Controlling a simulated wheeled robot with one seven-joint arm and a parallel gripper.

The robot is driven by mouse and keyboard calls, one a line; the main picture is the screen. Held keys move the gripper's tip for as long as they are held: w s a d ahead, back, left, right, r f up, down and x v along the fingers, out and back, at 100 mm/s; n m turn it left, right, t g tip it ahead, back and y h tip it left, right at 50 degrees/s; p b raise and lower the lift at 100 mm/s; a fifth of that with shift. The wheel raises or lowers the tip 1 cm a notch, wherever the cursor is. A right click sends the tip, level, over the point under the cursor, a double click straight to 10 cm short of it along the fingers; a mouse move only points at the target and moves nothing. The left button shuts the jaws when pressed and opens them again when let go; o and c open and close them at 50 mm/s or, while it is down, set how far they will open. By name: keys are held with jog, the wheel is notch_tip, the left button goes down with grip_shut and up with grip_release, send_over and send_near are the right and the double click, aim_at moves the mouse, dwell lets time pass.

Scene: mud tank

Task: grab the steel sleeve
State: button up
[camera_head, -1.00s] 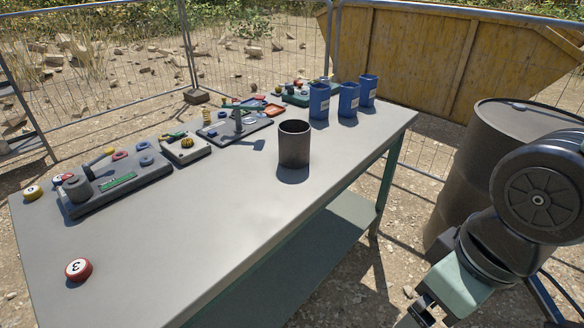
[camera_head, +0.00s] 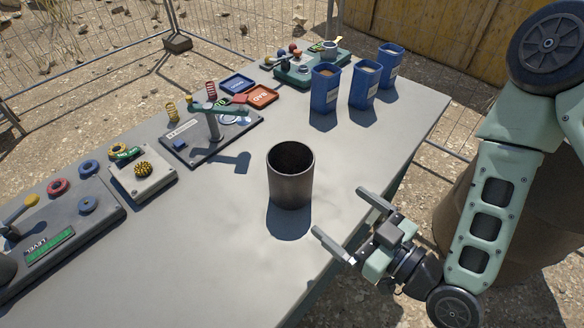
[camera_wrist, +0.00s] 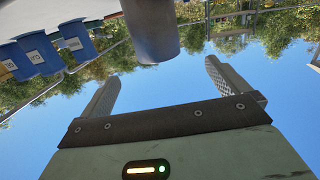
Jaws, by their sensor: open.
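The steel sleeve (camera_head: 291,180), a dark grey open-topped cylinder, stands upright on the grey table (camera_head: 215,245) near its front edge. My gripper (camera_head: 344,218) is open and empty to the right of the sleeve, its two fingers pointing towards it with a gap between. In the wrist view the sleeve (camera_wrist: 153,28) shows at the top centre, beyond the open fingers of my gripper (camera_wrist: 160,85). The sleeve is apart from both fingers.
Three blue bins (camera_head: 364,88) stand at the table's back right. A balance-like stand (camera_head: 213,123), a small button box (camera_head: 143,176) and a level panel (camera_head: 60,235) line the far side. A dark barrel (camera_head: 510,240) is behind my arm. The table around the sleeve is clear.

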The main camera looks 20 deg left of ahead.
jog(key=t, duration=0.1)
jog(key=b, duration=0.7)
send_near(307, 174)
jog(key=w+a+f, duration=0.1)
jog(key=a, duration=0.1)
jog(key=w+a+b, duration=0.1)
jog(key=a+b, duration=0.1)
jog(key=b, duration=0.3)
jog(key=shift+w+m, duration=0.25)
jog(key=shift+m, duration=0.15)
jog(key=p+x, duration=0.1)
jog(key=x, duration=0.1)
jog(key=p+x, duration=0.1)
jog(key=x, duration=0.1)
jog(key=shift+r, duration=0.4)
jog(key=shift+p+x, duration=0.85)
jog(key=shift+x, duration=2.1)
jog(key=shift+s+a, duration=0.1)
jog(key=c, duration=1.6)
jog(key=shift+r, duration=0.2)
